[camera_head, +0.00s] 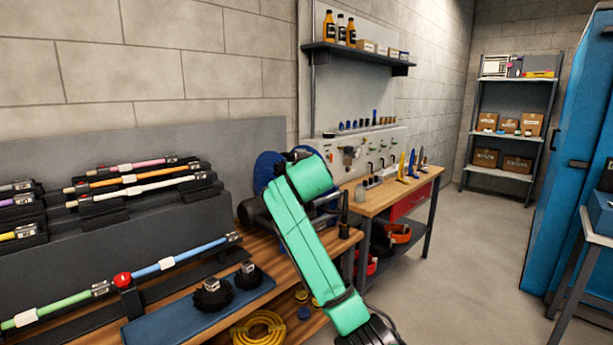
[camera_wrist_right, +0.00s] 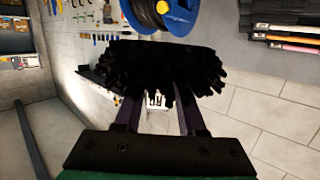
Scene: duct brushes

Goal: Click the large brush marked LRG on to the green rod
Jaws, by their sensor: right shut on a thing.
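The green rod (camera_head: 55,307) lies at the lower left of the head view, with a white band and a grey metal connector at its right end. My right gripper (camera_wrist_right: 157,106) is shut on a black-bristled brush (camera_wrist_right: 150,68) in the right wrist view. The bristles hide the fingertips, and I cannot read a size mark on this brush. In the head view my green right arm hides most of this gripper, well to the right of the green rod and apart from it. My left gripper is not in view.
Two black brushes (camera_head: 212,294) sit on a blue mat (camera_head: 165,325). A blue rod (camera_head: 185,259) lies beyond a red knob (camera_head: 122,280), in line with the green rod. Several coloured rods rest on the stepped rack (camera_head: 60,235). A blue reel (camera_wrist_right: 165,14) is close beyond the held brush.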

